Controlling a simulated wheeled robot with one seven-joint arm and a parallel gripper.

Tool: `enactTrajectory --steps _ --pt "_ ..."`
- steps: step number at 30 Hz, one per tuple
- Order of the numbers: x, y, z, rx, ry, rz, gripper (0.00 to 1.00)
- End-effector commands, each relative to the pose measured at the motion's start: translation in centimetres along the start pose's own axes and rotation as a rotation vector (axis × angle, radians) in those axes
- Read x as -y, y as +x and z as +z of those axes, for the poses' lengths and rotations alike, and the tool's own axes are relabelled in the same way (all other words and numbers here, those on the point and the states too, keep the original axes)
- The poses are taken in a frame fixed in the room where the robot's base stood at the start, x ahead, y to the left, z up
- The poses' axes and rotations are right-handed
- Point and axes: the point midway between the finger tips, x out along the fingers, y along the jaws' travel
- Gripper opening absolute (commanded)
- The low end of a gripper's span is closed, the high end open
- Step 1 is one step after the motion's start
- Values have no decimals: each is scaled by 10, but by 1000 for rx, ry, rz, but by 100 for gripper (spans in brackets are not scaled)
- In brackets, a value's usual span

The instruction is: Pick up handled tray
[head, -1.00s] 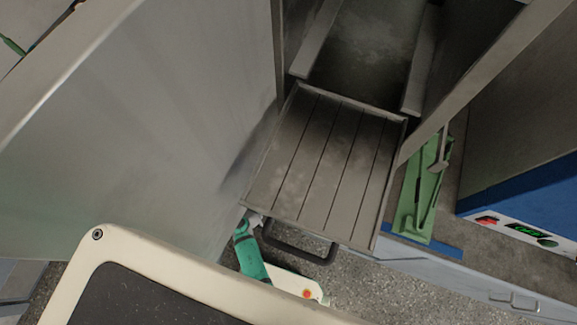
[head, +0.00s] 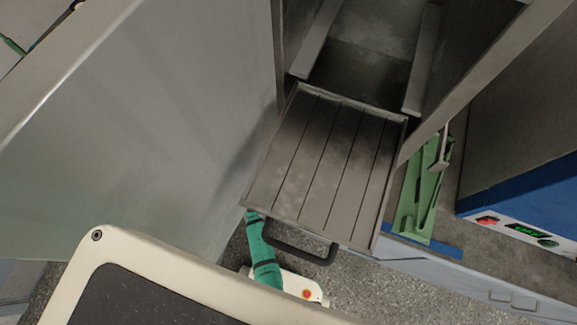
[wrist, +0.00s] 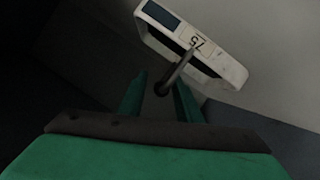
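The handled tray (head: 328,165) is a grey metal plate with long grooves and a raised rim. It sticks out of the cabinet opening in the head view. Its dark loop handle (head: 300,252) is at its near edge. My green arm reaches up left of the handle, and its end is hidden under the tray's near left corner. In the wrist view my gripper (wrist: 160,97) has its two green fingers apart. A thin dark rod (wrist: 178,72) shows between or just beyond them; I cannot tell if it is the handle or touches a finger.
A large grey door panel (head: 150,130) stands left of the tray. A green holder (head: 422,195) and a blue-and-grey device (head: 530,205) with a lit display are at right. The wrist view shows a white frame (wrist: 226,70) labelled 75.

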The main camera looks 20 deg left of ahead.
Motion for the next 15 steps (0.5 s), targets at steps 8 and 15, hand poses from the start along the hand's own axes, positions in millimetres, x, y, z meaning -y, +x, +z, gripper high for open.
enactTrajectory --steps 8,15 --pt "2 -1 -1 -3 -2 -4 0" --pt "2 -2 -2 -3 -1 -4 0"
